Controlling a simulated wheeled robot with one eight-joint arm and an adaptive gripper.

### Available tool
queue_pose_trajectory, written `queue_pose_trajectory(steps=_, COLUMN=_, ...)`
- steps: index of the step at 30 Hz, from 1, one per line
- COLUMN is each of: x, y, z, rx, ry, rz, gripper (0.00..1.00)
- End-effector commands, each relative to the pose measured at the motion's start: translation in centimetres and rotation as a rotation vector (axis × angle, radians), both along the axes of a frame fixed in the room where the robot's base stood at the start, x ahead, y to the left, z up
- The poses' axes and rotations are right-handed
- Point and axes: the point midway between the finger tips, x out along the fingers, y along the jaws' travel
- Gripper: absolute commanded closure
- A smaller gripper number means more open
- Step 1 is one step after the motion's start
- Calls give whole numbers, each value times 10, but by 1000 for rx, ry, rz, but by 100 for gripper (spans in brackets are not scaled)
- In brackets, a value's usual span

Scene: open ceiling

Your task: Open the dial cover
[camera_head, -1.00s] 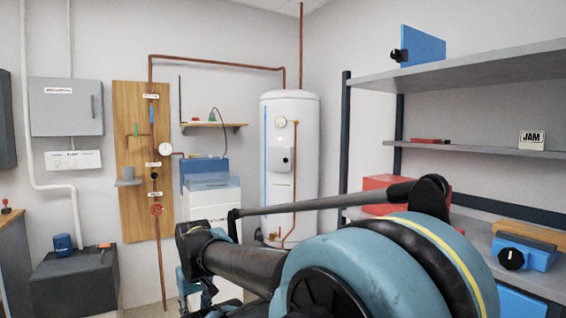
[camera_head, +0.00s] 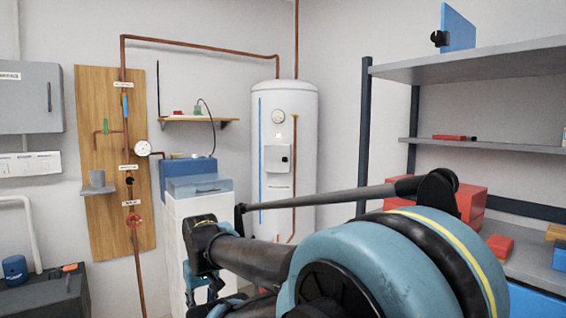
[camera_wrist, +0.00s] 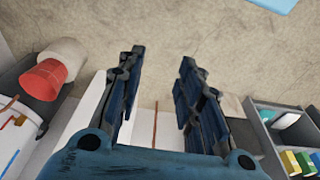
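A light grey box with a small dark knob (camera_head: 278,158) is fixed to the front of the white tank (camera_head: 305,130); it looks like a closed cover, but I cannot tell whether a dial is behind it. A round gauge (camera_head: 278,117) sits above it on the tank. My gripper (camera_wrist: 162,54) is open in the wrist view, its two dark blue fingers apart with nothing between them. It is well away from the tank. In the head view my arm crosses in front of the tank's lower part.
A white and blue cabinet (camera_head: 184,225) stands left of the tank, under a small wooden shelf (camera_head: 190,119). A wooden pipe board (camera_head: 100,222) is further left. A grey shelving unit (camera_head: 480,72) with red boxes (camera_head: 473,200) is close on the right.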

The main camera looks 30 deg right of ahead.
Motion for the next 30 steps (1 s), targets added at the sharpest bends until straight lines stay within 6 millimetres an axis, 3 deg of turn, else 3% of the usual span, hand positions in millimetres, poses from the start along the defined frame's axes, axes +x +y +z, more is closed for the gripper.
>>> queue_pose_trajectory(steps=5, x=0, y=0, z=0, rx=0, ry=0, rz=0, gripper=67)
queue_pose_trajectory(steps=7, x=0, y=0, z=0, rx=0, ry=0, rz=0, gripper=55)
queue_pose_trajectory(steps=9, x=-5, y=-1, z=7, rx=-2, ry=-16, rz=-5, gripper=52)
queue_pose_trajectory(steps=13, x=16, y=-10, z=25, rx=-17, ry=-52, rz=-38, gripper=52)
queue_pose_trajectory(steps=20, x=99, y=-54, z=94, rx=-82, ry=-191, rz=-158, gripper=52)
queue_pose_trajectory(steps=30, x=230, y=-157, z=198, rx=-206, ry=-415, rz=-329, gripper=52)
